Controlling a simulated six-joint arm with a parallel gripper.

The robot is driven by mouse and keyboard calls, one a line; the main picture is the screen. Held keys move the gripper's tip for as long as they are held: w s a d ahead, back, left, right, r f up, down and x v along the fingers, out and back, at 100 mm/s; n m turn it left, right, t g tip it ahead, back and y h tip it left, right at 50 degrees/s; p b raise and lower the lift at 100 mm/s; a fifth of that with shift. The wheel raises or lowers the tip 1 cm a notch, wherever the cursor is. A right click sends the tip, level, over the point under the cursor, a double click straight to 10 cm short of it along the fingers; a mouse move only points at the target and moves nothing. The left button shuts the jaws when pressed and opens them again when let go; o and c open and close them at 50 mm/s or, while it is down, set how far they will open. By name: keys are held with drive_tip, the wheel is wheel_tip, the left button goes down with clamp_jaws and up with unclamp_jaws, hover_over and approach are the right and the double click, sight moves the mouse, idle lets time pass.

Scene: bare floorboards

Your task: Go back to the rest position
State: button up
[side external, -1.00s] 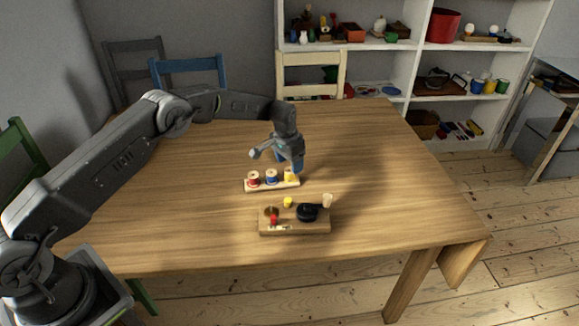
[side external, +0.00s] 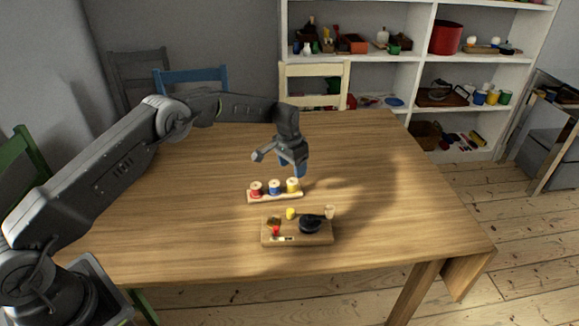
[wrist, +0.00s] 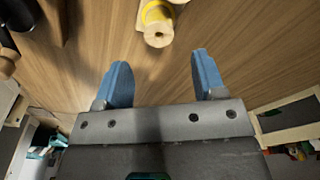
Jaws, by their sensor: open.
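My gripper (side external: 295,170) hangs over the table behind the spool rack, its blue fingers pointing down. In the wrist view my gripper (wrist: 160,82) is open, with nothing between its fingers. A wooden rack (side external: 262,199) on the table holds a red spool (side external: 256,189), a blue spool (side external: 274,187) and a yellow spool (side external: 292,185). The yellow spool also shows in the wrist view (wrist: 158,25), apart from and beyond the fingertips.
A wooden board (side external: 300,239) with a black round item (side external: 310,224) and small items lies in front of the rack. A yellow piece (side external: 291,213) and a pale cup (side external: 329,212) stand by it. The table's right side is clear. Chairs and shelves stand behind.

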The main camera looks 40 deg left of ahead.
drive_tip(key=s+d+r+t, duration=0.1)
drive_tip(key=s+r, duration=0.4)
drive_tip(key=r, duration=0.4)
drive_tip(key=s+r+n, duration=0.1)
drive_tip(key=s+r, duration=0.5)
drive_tip(key=r, duration=0.2)
drive_tip(key=s+d+r+t, duration=0.1)
drive_tip(key=s+r, duration=0.4)
drive_tip(key=r, duration=0.4)
drive_tip(key=s+n+t, duration=0.1)
drive_tip(key=s+t, duration=0.1)
drive_tip(key=s, duration=2.4)
drive_tip(key=shift+s+d+f, duration=0.15)
drive_tip(key=shift+s+d, duration=0.1)
drive_tip(key=shift+d, duration=0.15)
